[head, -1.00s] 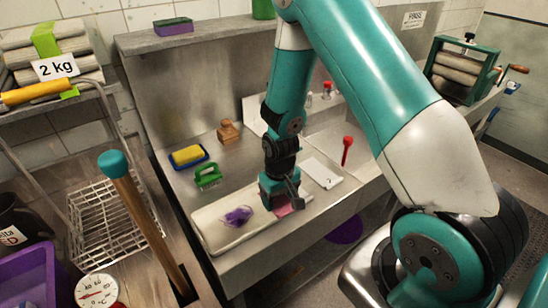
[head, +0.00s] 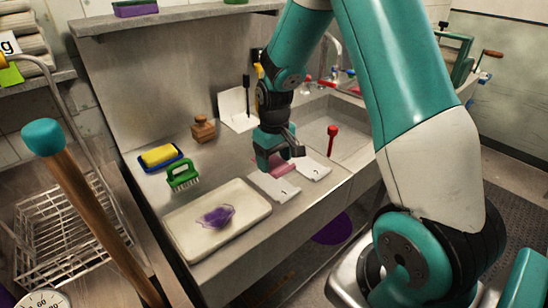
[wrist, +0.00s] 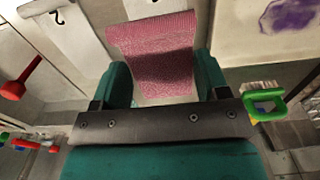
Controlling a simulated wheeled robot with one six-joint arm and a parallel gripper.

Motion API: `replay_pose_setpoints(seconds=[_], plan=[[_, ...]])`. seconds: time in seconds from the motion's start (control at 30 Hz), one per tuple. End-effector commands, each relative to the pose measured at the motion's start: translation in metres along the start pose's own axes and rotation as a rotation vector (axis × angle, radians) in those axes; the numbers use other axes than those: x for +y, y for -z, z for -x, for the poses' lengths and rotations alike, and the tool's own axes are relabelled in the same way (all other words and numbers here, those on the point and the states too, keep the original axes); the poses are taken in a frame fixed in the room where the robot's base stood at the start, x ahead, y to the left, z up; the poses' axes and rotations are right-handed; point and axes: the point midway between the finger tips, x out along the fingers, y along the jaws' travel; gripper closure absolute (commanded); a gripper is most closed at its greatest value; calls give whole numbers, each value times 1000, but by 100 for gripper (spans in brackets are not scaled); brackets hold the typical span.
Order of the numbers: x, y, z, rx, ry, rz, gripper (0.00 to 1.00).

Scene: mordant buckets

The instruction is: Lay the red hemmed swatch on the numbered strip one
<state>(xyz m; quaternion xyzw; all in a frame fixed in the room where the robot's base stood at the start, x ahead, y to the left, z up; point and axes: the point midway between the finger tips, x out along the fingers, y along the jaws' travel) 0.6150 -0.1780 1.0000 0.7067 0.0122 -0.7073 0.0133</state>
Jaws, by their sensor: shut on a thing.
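The red hemmed swatch (wrist: 152,52) hangs between the two fingers of my gripper (wrist: 165,88), which is shut on it. In the head view the swatch (head: 284,168) shows as a pinkish patch below my gripper (head: 282,158), partly hidden by the fingers. A white numbered strip (head: 273,187) lies on the steel counter just in front of the swatch; its digit looks like a 1. In the wrist view that strip (wrist: 146,8) is partly covered by the swatch. A second strip (head: 314,168), marked 2 in the wrist view (wrist: 78,42), lies to its right.
A white tray (head: 178,238) with a purple swatch (head: 216,217) stands left of the strips. A green brush (head: 183,176), a yellow sponge (head: 160,155) and a wooden stamp-like block (head: 203,128) are behind it. A red-headed tool (head: 332,132) stands by the sink.

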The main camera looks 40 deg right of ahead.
Motion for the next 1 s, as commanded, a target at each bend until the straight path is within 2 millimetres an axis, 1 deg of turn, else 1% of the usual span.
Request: replay_pose_setpoints(seconds=[0.27,0.63,0.8,1.0], plan=[[1,-1,-21,0,0,-2,54],[1,-1,-58,0,0,-2,54],[1,-1,-66,0,0,-2,54],[1,-1,-66,1,0,-2,54]])
